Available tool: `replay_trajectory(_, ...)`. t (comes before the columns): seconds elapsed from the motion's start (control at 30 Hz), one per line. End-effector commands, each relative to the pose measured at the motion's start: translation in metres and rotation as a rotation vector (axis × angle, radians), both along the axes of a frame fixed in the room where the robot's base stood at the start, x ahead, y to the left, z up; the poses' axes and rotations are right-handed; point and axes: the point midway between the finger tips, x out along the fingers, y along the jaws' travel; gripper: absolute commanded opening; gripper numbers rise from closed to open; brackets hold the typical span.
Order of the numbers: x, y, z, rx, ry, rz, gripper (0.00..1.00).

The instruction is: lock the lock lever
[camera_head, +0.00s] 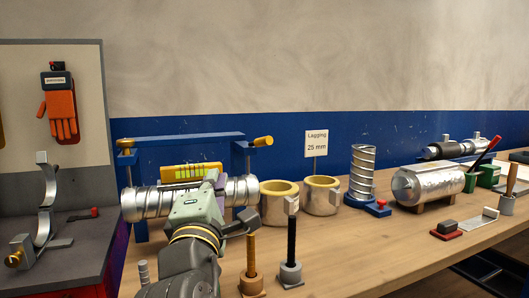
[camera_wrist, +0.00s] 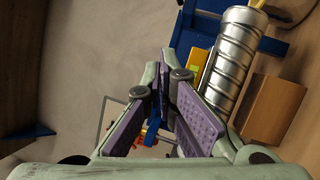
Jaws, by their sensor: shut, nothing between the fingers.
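A silver spiral duct (camera_head: 155,202) lies across a blue clamp frame (camera_head: 190,138) on the bench. Yellow-orange knobs (camera_head: 263,141) sit at the ends of the frame's top bar. A small red lever on a blue block (camera_head: 381,205) stands beside an upright duct piece. I cannot tell which of these is the lock lever. My gripper (camera_head: 212,178) is in front of the lying duct, hiding its middle; its tips are hard to see there. In the wrist view my gripper (camera_wrist: 167,78) is shut and empty, with the duct (camera_wrist: 232,62) to its right.
A yellow level-like box (camera_head: 190,172) is behind my gripper. A grey side bench (camera_head: 75,255) with a curved metal bracket (camera_head: 46,200) is at left.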

Motion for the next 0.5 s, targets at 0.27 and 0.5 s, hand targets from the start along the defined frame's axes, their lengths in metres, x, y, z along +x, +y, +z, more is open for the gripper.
replay_trajectory(0.27, 0.002, -0.020, -0.006, -0.041, 0.034, -0.072, 0.00)
replay_trajectory(0.5, 0.003, -0.019, -0.005, -0.039, 0.033, -0.070, 0.00)
